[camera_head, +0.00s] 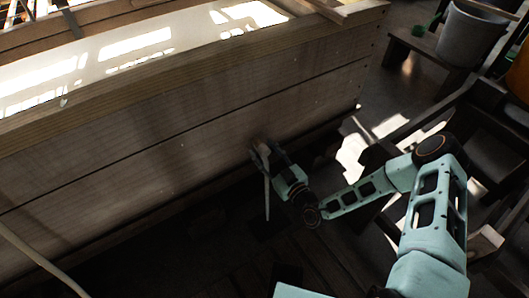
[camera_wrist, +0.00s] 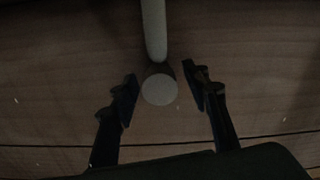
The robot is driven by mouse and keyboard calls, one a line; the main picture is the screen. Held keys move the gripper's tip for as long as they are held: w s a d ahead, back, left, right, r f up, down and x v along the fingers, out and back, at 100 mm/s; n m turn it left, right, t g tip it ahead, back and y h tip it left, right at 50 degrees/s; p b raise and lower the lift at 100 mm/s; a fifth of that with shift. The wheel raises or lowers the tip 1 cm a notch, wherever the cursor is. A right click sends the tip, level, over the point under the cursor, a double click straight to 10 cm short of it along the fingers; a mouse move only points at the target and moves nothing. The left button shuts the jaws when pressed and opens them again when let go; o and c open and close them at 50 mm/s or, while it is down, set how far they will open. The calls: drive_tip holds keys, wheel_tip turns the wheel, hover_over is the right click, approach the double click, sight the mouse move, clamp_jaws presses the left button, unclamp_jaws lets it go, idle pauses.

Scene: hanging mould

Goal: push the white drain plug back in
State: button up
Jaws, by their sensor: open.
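The white drain plug appears in the wrist view as a pale round end (camera_wrist: 159,89) against the dark wooden wall. It lies between the two fingers of my open gripper (camera_wrist: 161,91), with a gap on each side. A pale narrow strip (camera_wrist: 154,30) runs from it to the top edge of that view. In the head view my gripper (camera_head: 260,152) is at the vat's front wall, low down. The pale strip (camera_head: 267,198) hangs there below the gripper; I cannot tell whether it is liquid or solid. The plug is hidden by my gripper in the head view.
The long wooden vat (camera_head: 150,135) fills the left and holds a bright pale surface (camera_head: 135,48). A grey bucket (camera_head: 468,38) stands on a wooden bench at upper right. Wooden frames (camera_head: 480,130) stand on the right, close to my arm. A pale hose (camera_head: 38,258) curves at lower left.

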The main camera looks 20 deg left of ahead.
drive_tip(key=shift+c, duration=0.5)
clamp_jaws()
drive_tip(key=shift+x, duration=0.85)
drive_tip(key=shift+r, duration=0.15)
drive_tip(key=shift+o, duration=0.5)
unclamp_jaws()
drive_tip(key=v, duration=1.2)
